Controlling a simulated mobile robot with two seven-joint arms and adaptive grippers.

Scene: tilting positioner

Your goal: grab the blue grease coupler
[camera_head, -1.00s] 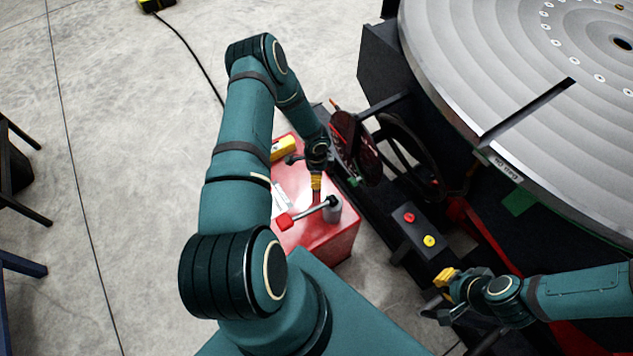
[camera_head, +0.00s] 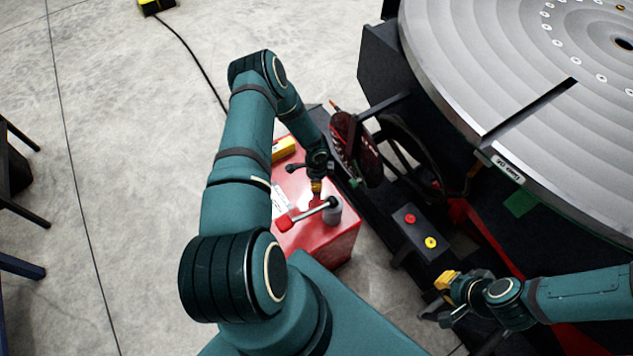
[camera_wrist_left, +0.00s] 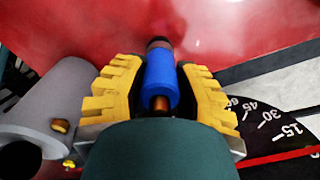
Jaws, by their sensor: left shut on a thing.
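The blue grease coupler (camera_wrist_left: 160,78) is in the left wrist view, a short blue cylinder with a dark, brownish far end and a copper-coloured near end. My left gripper (camera_wrist_left: 160,92) has its yellow ridged fingers on both sides of it, shut on it. In the head view my left gripper (camera_head: 316,187) is low over the red box (camera_head: 335,246), and the coupler is not distinguishable there. I cannot tell whether the coupler touches the red surface. My right gripper (camera_head: 438,298) is at the lower right, fingers apart, with nothing seen between them.
A grey cylinder (camera_wrist_left: 48,105) lies close left of the left fingers; a black angle dial (camera_wrist_left: 270,125) is to the right. On the box are a red-ended lever (camera_head: 308,212) and a yellow item (camera_head: 284,149). A control box (camera_head: 418,229) and large round table (camera_head: 470,70) stand right.

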